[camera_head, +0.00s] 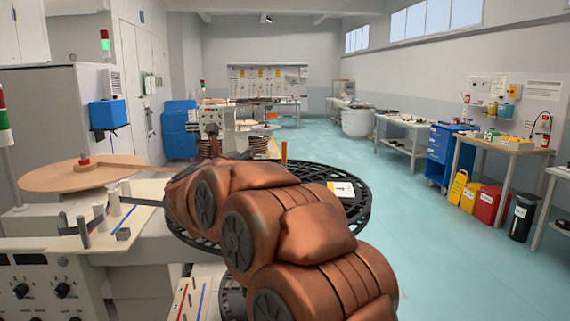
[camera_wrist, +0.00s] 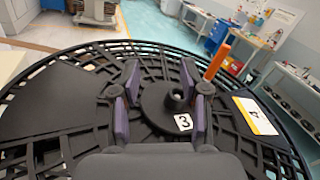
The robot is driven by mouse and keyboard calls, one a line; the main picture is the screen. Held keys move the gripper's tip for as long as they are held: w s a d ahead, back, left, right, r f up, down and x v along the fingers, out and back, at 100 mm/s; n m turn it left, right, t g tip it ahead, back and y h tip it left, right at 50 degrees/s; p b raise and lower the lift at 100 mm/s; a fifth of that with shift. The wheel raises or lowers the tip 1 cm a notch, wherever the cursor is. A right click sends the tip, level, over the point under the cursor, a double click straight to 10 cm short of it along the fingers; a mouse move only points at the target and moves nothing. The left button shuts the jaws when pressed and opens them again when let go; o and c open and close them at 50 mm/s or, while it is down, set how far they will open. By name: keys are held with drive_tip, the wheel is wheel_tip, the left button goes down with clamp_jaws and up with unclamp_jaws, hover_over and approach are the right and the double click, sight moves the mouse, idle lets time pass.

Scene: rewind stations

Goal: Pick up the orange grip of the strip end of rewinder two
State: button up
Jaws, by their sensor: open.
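An upright orange rod (camera_head: 284,151) stands at the black slotted disc (camera_head: 362,200) in the head view. It also shows in the wrist view (camera_wrist: 217,60), to the right of my right finger and apart from it. I cannot tell whether it is the grip of a strip end; no label for rewinder two is readable. In the head view my copper arm covers much of the disc and hides the gripper.
A tan round reel (camera_head: 60,176) and a bench with small posts (camera_head: 113,200) stand at the left. Side tables (camera_head: 500,146) and bins line the right wall. The teal floor between is clear.

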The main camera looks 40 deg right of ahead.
sight(283, 150)
drive_tip(key=s+d+m+g, duration=0.1)
drive_tip(key=d+m, duration=0.1)
drive_tip(key=s+d+m+g+h, duration=0.1)
drive_tip(key=s+d+m+g, duration=0.1)
drive_tip(key=s+d+m+g+h, duration=0.1)
drive_tip(key=s+d+m+g, duration=0.1)
drive_tip(key=m, duration=0.1)
drive_tip(key=shift+s+f, duration=0.15)
drive_tip(key=shift+f, duration=0.2)
drive_tip(key=shift+d+g+p, duration=0.3)
drive_tip(key=shift+r+p+x, duration=0.15)
drive_tip(key=shift+p+x, duration=0.35)
drive_tip(key=shift+x, duration=0.45)
drive_tip(key=shift+r+p+x, duration=0.2)
drive_tip(key=shift+p+x, duration=0.35)
drive_tip(key=shift+x, duration=0.4)
drive_tip(key=shift+r+p+x, duration=0.15)
drive_tip(key=shift+p+x, duration=0.35)
drive_tip(key=shift+x, duration=0.45)
drive_tip(key=shift+w+d+f, duration=0.2)
drive_tip(key=shift+w+d, duration=0.25)
drive_tip(key=shift+d, duration=0.2)
clamp_jaws()
